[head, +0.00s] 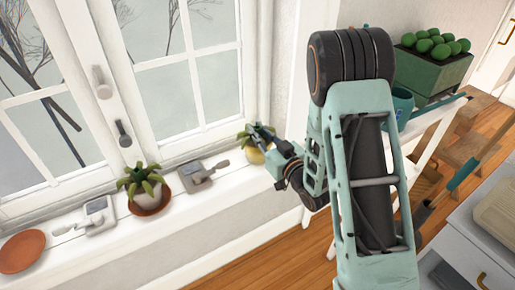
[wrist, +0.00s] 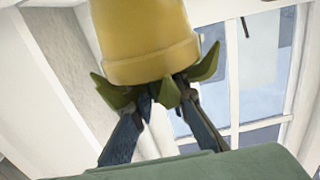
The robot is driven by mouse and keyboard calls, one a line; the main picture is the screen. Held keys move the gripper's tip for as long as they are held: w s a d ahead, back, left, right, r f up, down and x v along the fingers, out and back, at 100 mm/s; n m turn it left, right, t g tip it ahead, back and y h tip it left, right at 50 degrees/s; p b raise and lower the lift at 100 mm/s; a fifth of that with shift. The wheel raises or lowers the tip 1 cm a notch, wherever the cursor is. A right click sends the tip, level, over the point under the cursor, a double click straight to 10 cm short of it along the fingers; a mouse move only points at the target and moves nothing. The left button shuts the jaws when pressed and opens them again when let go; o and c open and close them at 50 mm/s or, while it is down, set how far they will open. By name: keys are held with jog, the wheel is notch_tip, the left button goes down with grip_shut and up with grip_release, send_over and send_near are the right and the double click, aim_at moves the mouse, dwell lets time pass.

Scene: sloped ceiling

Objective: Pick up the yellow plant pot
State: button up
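The yellow plant pot (head: 254,156) is at the right end of the white window sill, with green leaves on top. Whether its base rests on the sill is hard to tell. My gripper (head: 262,136) reaches it from the right at leaf height. In the wrist view the yellow plant pot (wrist: 150,42) appears upside down, with its rim and green leaves toward my gripper (wrist: 167,98). The two fingers slope inward and their tips close in among the leaves, just beyond the rim. The leaves partly hide the fingertips.
A green planter (head: 432,72) and a teal mug (head: 402,105) stand on a white table to the right.

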grip_shut()
jog(key=shift+r, duration=0.1)
jog(key=shift+r, duration=0.45)
jog(key=r+p, duration=0.1)
jog(key=r, duration=0.2)
jog(key=shift+s+d+r+p, duration=0.1)
jog(key=shift+s+r+p, duration=0.2)
jog(key=shift+s+p, duration=0.1)
jog(key=s+d+r+p, duration=0.1)
jog(key=s+r+p, duration=0.7)
jog(key=s+p, duration=0.5)
jog(key=shift+d+r+p, duration=0.25)
jog(key=shift+d+p, duration=0.05)
jog(key=shift+p, duration=2.35)
